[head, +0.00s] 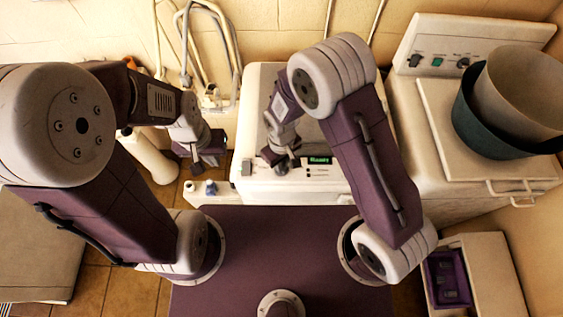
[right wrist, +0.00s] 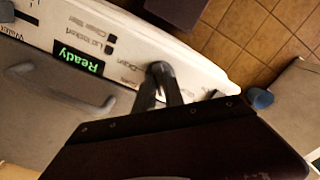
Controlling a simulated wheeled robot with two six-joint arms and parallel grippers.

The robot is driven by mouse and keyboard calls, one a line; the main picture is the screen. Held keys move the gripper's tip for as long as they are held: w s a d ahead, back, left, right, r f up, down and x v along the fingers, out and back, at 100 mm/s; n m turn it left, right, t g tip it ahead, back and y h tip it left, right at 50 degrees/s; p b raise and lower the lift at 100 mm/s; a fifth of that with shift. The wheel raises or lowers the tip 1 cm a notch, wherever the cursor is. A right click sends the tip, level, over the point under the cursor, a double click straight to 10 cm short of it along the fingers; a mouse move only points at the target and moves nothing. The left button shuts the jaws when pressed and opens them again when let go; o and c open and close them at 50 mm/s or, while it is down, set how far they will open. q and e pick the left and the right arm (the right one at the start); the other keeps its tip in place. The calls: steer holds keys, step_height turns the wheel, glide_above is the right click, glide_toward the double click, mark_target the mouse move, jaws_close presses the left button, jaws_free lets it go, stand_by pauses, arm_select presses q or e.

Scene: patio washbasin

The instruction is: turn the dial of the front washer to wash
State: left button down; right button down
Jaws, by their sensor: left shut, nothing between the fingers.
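The front washer (head: 255,100) is the white machine in the middle of the head view. Its front panel (head: 325,180) carries a lit green display, which reads "Ready" in the right wrist view (right wrist: 78,60). My right gripper (head: 282,165) is low over the panel, left of the display. In the right wrist view its dark fingertips (right wrist: 160,72) are close together at the panel, beside the printed labels. The dial is not clearly visible; the fingers may cover it. My left gripper (head: 208,163) is shut and empty, left of the washer.
A second machine (head: 430,180) with knobs at its back stands at the right, bearing stacked tubs (head: 520,85). A white cylinder (head: 155,160) and hoses are at the left. A small blue-capped item (head: 210,188) is near the washer's front-left corner.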

steer(key=shift+w, duration=0.1)
stand_by(0.3)
steer(key=n, duration=0.3)
steer(key=shift+n+b, duration=0.35)
steer(key=shift+n, duration=2.25)
steer(key=c, duration=1.6)
jaws_free()
steer(key=shift+c, duration=0.2)
steer(key=shift+o, duration=1)
steer(key=shift+a, duration=0.1)
